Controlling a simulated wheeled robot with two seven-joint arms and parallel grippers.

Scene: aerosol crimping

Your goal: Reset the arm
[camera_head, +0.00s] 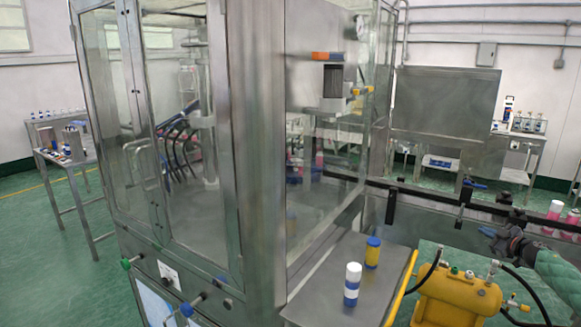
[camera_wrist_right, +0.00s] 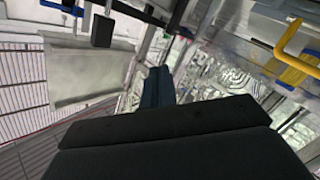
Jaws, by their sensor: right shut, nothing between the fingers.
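My right gripper (camera_head: 488,232) shows at the right of the head view, dark, at the end of a green-sleeved arm (camera_head: 556,272). It is shut and empty, held beside the conveyor rail and above and behind the yellow tank. In the right wrist view its dark fingers (camera_wrist_right: 157,88) point away from the camera with nothing between them. My left gripper is not in view.
A steel shelf (camera_head: 325,303) holds a white-and-blue can (camera_head: 352,284) and a yellow-and-blue can (camera_head: 372,252). A yellow tank (camera_head: 455,298) with hoses stands right of it. A glass-and-steel cabinet (camera_head: 258,150) fills the left and middle. Pink-and-white cans (camera_head: 553,215) stand far right.

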